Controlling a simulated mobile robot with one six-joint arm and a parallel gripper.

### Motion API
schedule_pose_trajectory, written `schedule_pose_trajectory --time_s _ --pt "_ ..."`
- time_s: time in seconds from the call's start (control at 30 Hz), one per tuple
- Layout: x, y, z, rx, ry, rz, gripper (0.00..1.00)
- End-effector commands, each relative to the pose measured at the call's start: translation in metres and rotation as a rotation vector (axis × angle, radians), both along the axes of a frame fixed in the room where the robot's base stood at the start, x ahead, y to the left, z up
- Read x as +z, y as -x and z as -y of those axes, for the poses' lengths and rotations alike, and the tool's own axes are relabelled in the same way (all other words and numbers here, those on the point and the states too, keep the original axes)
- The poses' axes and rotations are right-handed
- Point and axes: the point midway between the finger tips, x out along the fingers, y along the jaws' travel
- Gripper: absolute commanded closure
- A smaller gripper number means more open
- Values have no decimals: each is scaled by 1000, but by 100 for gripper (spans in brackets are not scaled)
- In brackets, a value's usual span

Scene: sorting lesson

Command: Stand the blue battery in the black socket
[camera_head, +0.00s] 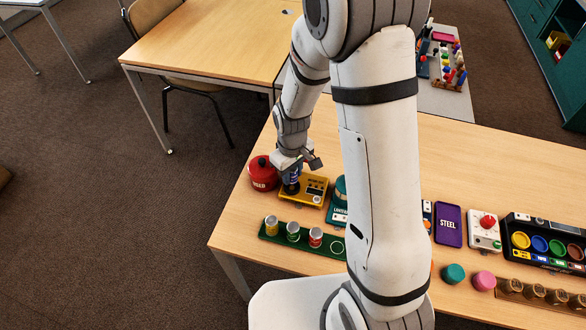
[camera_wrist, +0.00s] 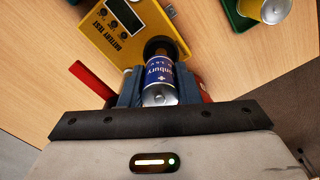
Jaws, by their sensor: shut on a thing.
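My gripper (camera_head: 294,168) is shut on the blue battery (camera_wrist: 160,77), which shows between the two fingers in the wrist view, its silver end towards the camera. The black socket (camera_wrist: 158,43) is a round cup at the edge of the yellow battery tester (camera_wrist: 103,43). The battery's far end lines up with the socket's mouth; I cannot tell whether it is inside or just above. In the head view the gripper is over the left end of the yellow tester (camera_head: 316,190), with the black socket (camera_head: 290,188) right below it.
A red round buzzer (camera_head: 262,175) stands close left of the gripper. A green tray (camera_head: 273,236) with several cans lies in front. My arm hides part of the table. A purple STEEL box (camera_head: 448,225) and other stations stand to the right.

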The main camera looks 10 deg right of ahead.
Motion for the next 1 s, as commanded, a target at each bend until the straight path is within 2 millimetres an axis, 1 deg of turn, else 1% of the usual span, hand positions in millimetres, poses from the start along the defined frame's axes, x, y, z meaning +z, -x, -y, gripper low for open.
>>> schedule_pose_trajectory --time_s 0.03,0.23,1.0 --pt "-10 0 0 2 0 0 96" --pt "-23 0 -1 4 0 0 96" --pt "-24 0 -1 5 0 1 96"
